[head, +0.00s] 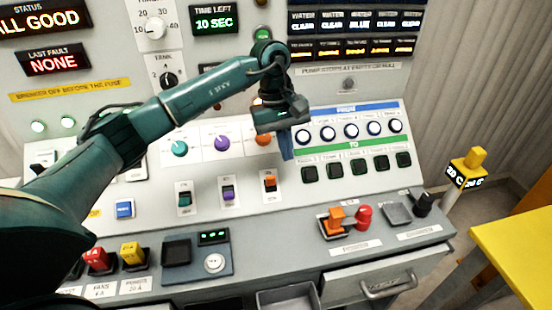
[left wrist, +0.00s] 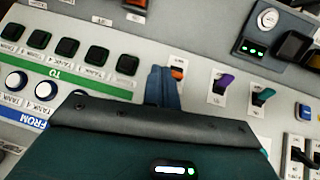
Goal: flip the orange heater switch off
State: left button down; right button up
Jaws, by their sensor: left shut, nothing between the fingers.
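The orange heater switch (head: 270,184) is the rightmost of three small switches on the sloped panel. It also shows in the left wrist view (left wrist: 177,73), partly hidden by my fingers. I cannot tell for sure which way its lever stands. The purple switch (head: 228,192) and the teal switch (head: 184,198) are to its left. My left gripper (head: 287,154) is shut and empty, pointing down above and slightly right of the orange switch. In the left wrist view its fingertips (left wrist: 162,82) appear beside the switch; contact cannot be told. My right gripper is out of view.
Blue-ringed buttons (head: 350,131) and green-black buttons (head: 355,167) are right of my gripper. Orange and red parts (head: 363,216) stand on the lower ledge. A yellow table (head: 515,245) is at the right.

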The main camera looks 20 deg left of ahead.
pick_arm(q)
notch_tip(320, 180, up, 3)
jog(key=y, duration=0.2)
send_over(271, 181)
jog(key=w+a, duration=0.2)
jog(key=w, duration=0.1)
jog(key=shift+s+m, duration=0.15)
jog(key=shift+m, duration=0.15)
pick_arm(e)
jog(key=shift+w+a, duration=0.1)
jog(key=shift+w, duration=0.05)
pick_arm(q)
jog(key=shift+d+f, duration=0.1)
jog(key=shift+f, duration=0.05)
jog(key=f, duration=0.6)
jog(key=f+p, duration=0.1)
jog(key=f, duration=0.3)
jog(key=shift+s+d, duration=0.2)
jog(key=shift+s, duration=0.05)
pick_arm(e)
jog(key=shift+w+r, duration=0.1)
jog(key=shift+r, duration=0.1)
